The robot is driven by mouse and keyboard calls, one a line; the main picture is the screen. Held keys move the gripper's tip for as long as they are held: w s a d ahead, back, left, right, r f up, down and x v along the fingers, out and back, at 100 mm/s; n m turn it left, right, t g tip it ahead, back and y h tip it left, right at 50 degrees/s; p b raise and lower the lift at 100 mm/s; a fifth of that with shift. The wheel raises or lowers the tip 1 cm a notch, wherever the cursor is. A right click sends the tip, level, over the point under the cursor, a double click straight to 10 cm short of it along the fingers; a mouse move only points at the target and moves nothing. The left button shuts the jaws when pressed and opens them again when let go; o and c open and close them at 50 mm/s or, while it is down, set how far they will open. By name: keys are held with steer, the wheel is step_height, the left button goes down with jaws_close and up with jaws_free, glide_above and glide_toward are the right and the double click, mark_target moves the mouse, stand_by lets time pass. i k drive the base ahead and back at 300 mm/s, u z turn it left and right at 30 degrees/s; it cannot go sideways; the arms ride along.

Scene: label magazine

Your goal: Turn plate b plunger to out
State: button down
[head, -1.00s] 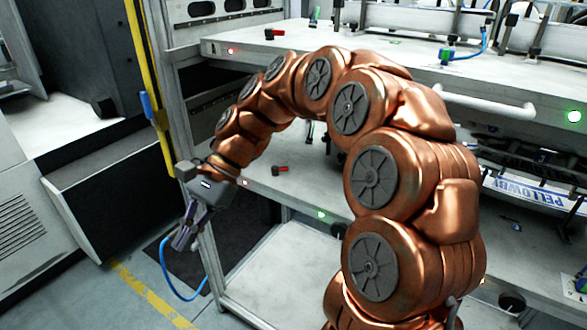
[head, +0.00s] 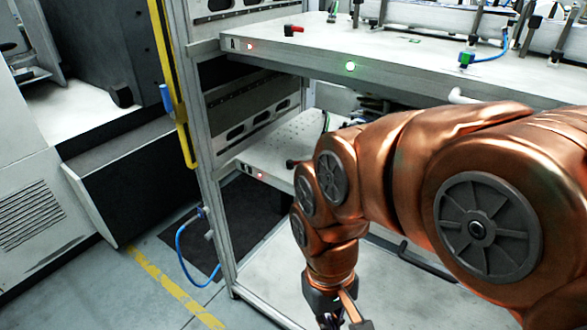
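Plate B (head: 262,153) is the lower shelf, marked with a B at its front left corner beside a lit red lamp (head: 260,175). A small dark part (head: 292,163) on plate B, just left of my arm, may be its plunger; the arm hides most of the area around it, so its position cannot be read. My gripper (head: 343,322) points down at the bottom of the head view, in front of and below plate B. Its fingertips are cut off by the picture edge. I see nothing held in it.
Plate A (head: 400,62) lies above, with a red-handled part (head: 293,29), a red lamp and a green lamp. A blue hose (head: 181,255) hangs by the left frame post (head: 213,190). A yellow post (head: 172,90) stands further left. The floor at front left is clear.

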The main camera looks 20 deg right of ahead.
mark_target(290, 164)
steer(key=u, duration=0.8)
steer(key=k, duration=1.05)
steer(key=u, duration=1.15)
steer(key=i, duration=1.6)
steer(key=z, duration=1.5)
steer(key=i, duration=0.55)
steer(key=z, duration=0.6)
